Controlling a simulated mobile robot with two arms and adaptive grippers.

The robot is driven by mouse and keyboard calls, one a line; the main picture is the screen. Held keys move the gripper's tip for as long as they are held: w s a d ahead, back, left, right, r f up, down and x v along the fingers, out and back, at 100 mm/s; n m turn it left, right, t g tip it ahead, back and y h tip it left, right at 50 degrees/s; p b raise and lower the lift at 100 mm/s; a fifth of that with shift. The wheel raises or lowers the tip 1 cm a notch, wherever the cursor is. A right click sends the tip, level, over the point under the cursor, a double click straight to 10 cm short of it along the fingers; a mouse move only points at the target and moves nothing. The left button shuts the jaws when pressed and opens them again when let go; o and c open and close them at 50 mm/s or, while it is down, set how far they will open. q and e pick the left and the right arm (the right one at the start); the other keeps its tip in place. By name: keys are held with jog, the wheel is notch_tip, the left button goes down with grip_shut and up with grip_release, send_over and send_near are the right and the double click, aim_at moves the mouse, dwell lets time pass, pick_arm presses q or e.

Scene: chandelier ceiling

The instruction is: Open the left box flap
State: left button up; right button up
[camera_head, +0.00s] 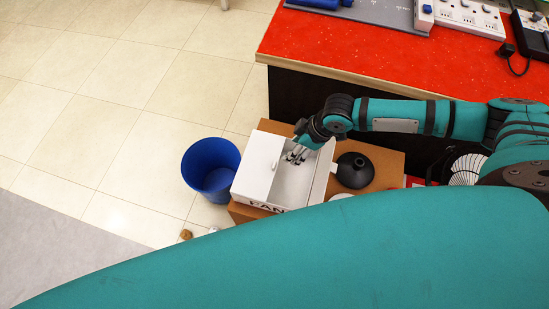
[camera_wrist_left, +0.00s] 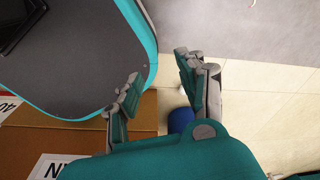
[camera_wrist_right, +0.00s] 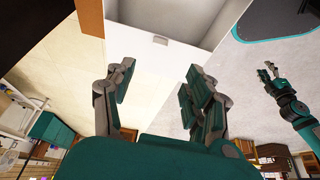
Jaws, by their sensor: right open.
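A white box (camera_head: 253,187) with lettering on its front stands on a brown surface (camera_head: 393,161). In the head view its left flap (camera_head: 262,157) is a white panel over the left part, with a small slot near its edge. The grey interior shows to the right. My right gripper (camera_head: 296,154) is open above the box, near that flap edge. In the right wrist view its open fingers (camera_wrist_right: 155,90) are on either side of a white panel (camera_wrist_right: 150,75); contact cannot be told. My left gripper (camera_wrist_left: 157,84) is open and empty in the left wrist view, outside the head view.
A blue bin (camera_head: 210,170) stands on the tiled floor left of the box. A black conical object (camera_head: 354,170) sits right of it. A red-topped table (camera_head: 360,55) with power strips (camera_head: 470,17) is behind. Open floor lies to the left.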

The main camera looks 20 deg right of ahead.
send_near(275, 164)
jog(key=x, duration=0.8)
jog(key=shift+b, duration=0.3)
jog(key=shift+a+f, duration=0.15)
jog(key=shift+f, duration=0.15)
jog(key=shift+w+f, duration=0.1)
jog(key=shift+f, duration=0.05)
jog(key=shift+a, duration=0.1)
jog(key=c, duration=0.6)
pick_arm(q)
jog(key=shift+s+a+f, duration=0.1)
jog(key=shift+s+f, duration=0.3)
jog(key=shift+s, duration=0.05)
pick_arm(e)
grip_shut()
